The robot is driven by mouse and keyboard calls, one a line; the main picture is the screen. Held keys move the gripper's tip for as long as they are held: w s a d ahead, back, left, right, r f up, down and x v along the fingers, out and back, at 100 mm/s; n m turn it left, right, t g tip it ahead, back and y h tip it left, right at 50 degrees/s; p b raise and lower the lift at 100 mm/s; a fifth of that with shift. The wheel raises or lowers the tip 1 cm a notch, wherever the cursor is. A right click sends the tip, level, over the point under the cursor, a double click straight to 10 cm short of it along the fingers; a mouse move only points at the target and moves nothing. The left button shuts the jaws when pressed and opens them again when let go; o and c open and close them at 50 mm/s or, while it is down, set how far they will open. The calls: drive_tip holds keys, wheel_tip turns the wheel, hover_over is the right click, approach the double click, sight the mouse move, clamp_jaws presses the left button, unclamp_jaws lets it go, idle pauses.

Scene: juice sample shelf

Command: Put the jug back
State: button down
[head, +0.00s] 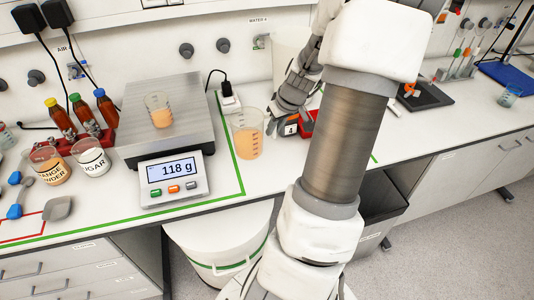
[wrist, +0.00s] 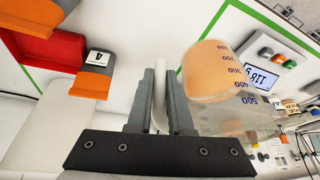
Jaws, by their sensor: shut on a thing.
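The jug (head: 247,140) is clear, marked with blue graduations and partly filled with orange juice. It is upright in the head view, just right of the scale and the green line. My gripper (head: 277,121) is at its right side. In the wrist view my gripper (wrist: 160,98) is shut on the jug's pale handle, and the jug (wrist: 225,75) shows beside the fingers. I cannot tell whether the jug's base touches the bench.
A scale (head: 170,180) reading 118 g carries a small beaker (head: 158,110) of orange liquid. Bottles stand in a red rack (head: 86,139) at left. White bench shows beyond my arm.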

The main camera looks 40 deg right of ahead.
drive_tip(key=s+d, duration=0.7)
drive_tip(key=s, duration=0.1)
drive_tip(key=shift+m, duration=0.4)
drive_tip(key=shift+w+d+f+p, duration=0.35)
drive_tip(key=shift+w+d+f, duration=0.25)
drive_tip(key=shift+w+f, duration=1.25)
drive_tip(key=shift+w+d+f+p, duration=0.3)
drive_tip(key=shift+w+d+f, duration=0.35)
drive_tip(key=shift+w+f, duration=1.2)
drive_tip(key=shift+w+d+f+p, duration=0.35)
drive_tip(key=shift+w+d+f, duration=0.25)
drive_tip(key=shift+w+f, duration=1.25)
drive_tip(key=shift+r, duration=0.1)
drive_tip(key=c, duration=0.8)
unclamp_jaws()
drive_tip(key=shift+c, duration=0.2)
drive_tip(key=b+v, duration=0.1)
drive_tip(key=v, duration=1.1)
drive_tip(key=shift+a, duration=0.15)
